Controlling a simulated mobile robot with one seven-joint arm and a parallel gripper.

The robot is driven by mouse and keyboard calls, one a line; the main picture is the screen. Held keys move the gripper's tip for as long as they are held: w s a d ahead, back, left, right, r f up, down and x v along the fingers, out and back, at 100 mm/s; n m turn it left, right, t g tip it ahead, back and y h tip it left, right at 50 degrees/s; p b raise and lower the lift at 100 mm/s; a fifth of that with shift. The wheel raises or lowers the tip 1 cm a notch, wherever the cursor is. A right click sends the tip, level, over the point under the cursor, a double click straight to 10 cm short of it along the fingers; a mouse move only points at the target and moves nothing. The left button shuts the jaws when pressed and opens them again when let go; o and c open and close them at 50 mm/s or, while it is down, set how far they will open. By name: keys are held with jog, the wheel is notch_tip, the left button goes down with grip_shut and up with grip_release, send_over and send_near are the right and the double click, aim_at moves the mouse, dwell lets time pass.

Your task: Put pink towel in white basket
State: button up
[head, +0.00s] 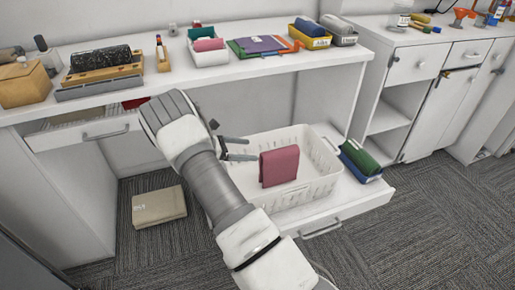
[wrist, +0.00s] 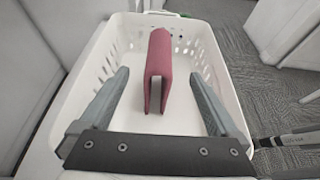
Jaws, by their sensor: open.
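The pink towel (head: 279,166) is folded over with its fold upward, inside the white basket (head: 318,191). In the wrist view the towel (wrist: 159,62) stands upright between the basket's side walls (wrist: 207,50), toward the far end. Whether its lower edges rest on the basket floor is hard to tell. My gripper (head: 244,149) is over the basket, left of the towel in the head view. In the wrist view its fingers (wrist: 160,76) are wide apart, with the towel ahead between them and a gap on each side. My arm hides the basket's left part in the head view.
The basket stands on a low pulled-out shelf (head: 340,205). Green and blue folded cloths (head: 361,160) lie to its right. The white counter (head: 180,80) above holds trays, a yellow bin (head: 309,40) and a wooden box (head: 24,84). A beige box (head: 159,205) lies on the carpet.

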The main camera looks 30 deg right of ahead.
jog(key=s+a+r+m+t+y, duration=0.1)
jog(key=s+a+r+m+y, duration=0.4)
jog(key=r, duration=0.6)
jog(key=s+a+r+m+t+y, duration=0.2)
jog(key=s+a+r+m+y, duration=0.15)
jog(key=s+a+r, duration=0.4)
jog(key=s+a+r+m+t+y, duration=0.2)
jog(key=s+a+r+m, duration=0.1)
jog(key=s, duration=0.5)
jog(key=s+a+r+m+t+y, duration=0.2)
jog(key=s+a+r, duration=0.3)
jog(key=s, duration=0.4)
jog(key=shift+s+a+r+m+t+y, duration=0.2)
jog(key=shift+a+r+m+t+y, duration=0.15)
jog(key=shift+a+m+t, duration=0.5)
jog(key=shift+r, duration=0.1)
